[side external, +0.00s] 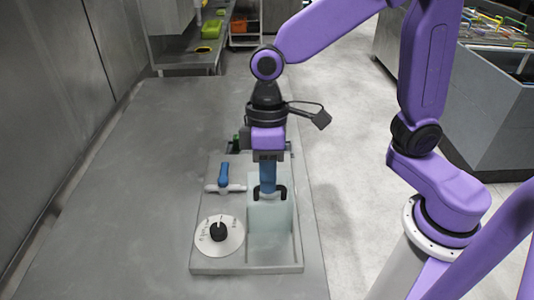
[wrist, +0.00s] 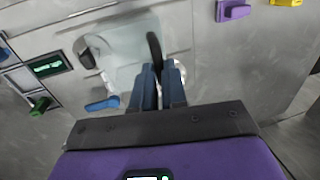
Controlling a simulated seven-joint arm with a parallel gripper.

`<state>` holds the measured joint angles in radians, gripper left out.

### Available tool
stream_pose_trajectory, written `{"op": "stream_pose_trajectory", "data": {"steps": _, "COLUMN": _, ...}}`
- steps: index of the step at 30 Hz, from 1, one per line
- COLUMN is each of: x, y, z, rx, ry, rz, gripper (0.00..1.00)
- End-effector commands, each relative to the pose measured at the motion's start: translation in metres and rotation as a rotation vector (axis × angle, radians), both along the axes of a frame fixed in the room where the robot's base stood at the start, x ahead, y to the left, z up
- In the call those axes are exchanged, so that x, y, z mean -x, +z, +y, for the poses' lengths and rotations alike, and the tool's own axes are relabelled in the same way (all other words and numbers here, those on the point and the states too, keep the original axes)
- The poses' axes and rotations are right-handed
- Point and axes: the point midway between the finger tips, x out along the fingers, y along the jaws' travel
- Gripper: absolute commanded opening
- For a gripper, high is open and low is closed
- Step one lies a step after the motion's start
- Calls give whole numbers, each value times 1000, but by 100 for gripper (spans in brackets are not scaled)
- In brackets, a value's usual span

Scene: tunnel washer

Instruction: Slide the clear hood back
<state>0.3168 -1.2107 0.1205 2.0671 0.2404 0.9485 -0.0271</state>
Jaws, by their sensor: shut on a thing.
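The clear hood (side external: 270,222) is a pale see-through cover on the right side of the grey panel (side external: 218,266). Its black handle (side external: 283,193) stands at the hood's far end in the side view. My gripper (side external: 268,190) points down at this handle and is shut on it. In the wrist view, the blue fingers of my gripper (wrist: 159,80) close around the dark handle (wrist: 154,48), with the hood (wrist: 125,62) beyond and left of it. The fingers hide part of the handle.
A blue-handled valve (side external: 223,176) stands just left of my gripper. A white dial with a black knob (side external: 218,232) sits at the panel's near left. The bench left of the panel is clear.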

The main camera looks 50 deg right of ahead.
Motion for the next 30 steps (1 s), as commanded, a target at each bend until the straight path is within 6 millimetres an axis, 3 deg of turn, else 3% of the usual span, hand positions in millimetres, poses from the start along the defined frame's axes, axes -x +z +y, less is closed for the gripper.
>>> {"op": "stream_pose_trajectory", "data": {"steps": 3, "x": 20, "y": 1, "z": 22, "rx": -7, "ry": 7, "rz": -4, "gripper": 0}}
{"op": "stream_pose_trajectory", "data": {"steps": 9, "x": 40, "y": 1, "z": 42, "rx": -7, "ry": 2, "rz": -4, "gripper": 0}}
{"op": "stream_pose_trajectory", "data": {"steps": 21, "x": 46, "y": 1, "z": 48, "rx": -11, "ry": 0, "rz": -2, "gripper": 0}}
{"op": "stream_pose_trajectory", "data": {"steps": 22, "x": 46, "y": 1, "z": 48, "rx": -11, "ry": 0, "rz": -2, "gripper": 22}}
{"op": "stream_pose_trajectory", "data": {"steps": 24, "x": 46, "y": 1, "z": 47, "rx": -10, "ry": 0, "rz": -2, "gripper": 38}}
{"op": "stream_pose_trajectory", "data": {"steps": 30, "x": 45, "y": 1, "z": 46, "rx": -6, "ry": 0, "rz": -2, "gripper": 38}}
